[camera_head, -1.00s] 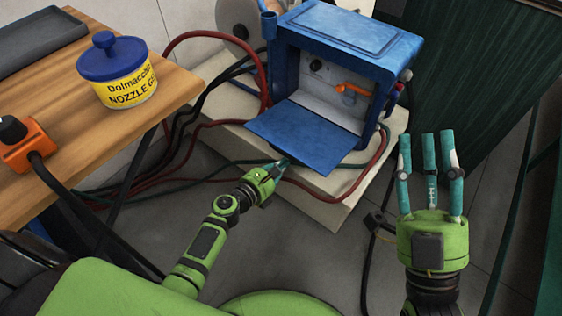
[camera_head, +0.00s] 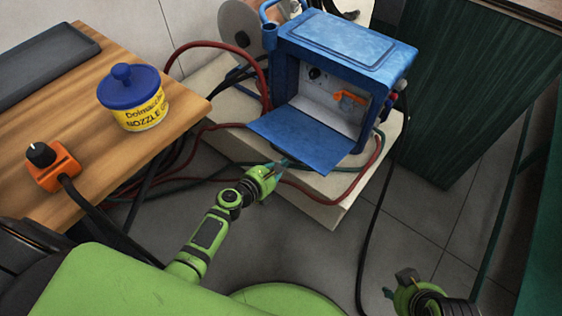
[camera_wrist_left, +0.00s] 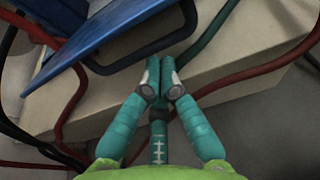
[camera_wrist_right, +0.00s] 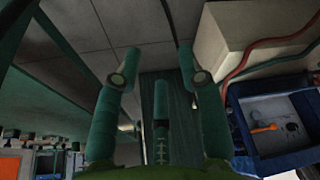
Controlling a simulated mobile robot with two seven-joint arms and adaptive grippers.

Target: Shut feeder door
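The blue feeder (camera_head: 345,45) stands on a pale block. Its blue door (camera_head: 308,138) hangs open, folded down and outward, showing the pale interior with an orange lever (camera_head: 350,97). My left gripper (camera_head: 281,164) is just below the door's lower front edge; contact cannot be made out. In the left wrist view its fingers (camera_wrist_left: 161,66) are together with nothing seen between them, and the door (camera_wrist_left: 75,55) is at upper left. My right gripper (camera_head: 390,294) is low at the lower right, partly out of frame. In the right wrist view its fingers (camera_wrist_right: 160,68) are spread and empty.
Red, black and green cables run around the pale block (camera_head: 325,210) and pass behind the left fingers. A wooden table (camera_head: 185,105) at left holds a yellow and blue tub (camera_head: 135,100) and an orange device (camera_head: 52,165). Grey floor (camera_head: 440,190) is open at right.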

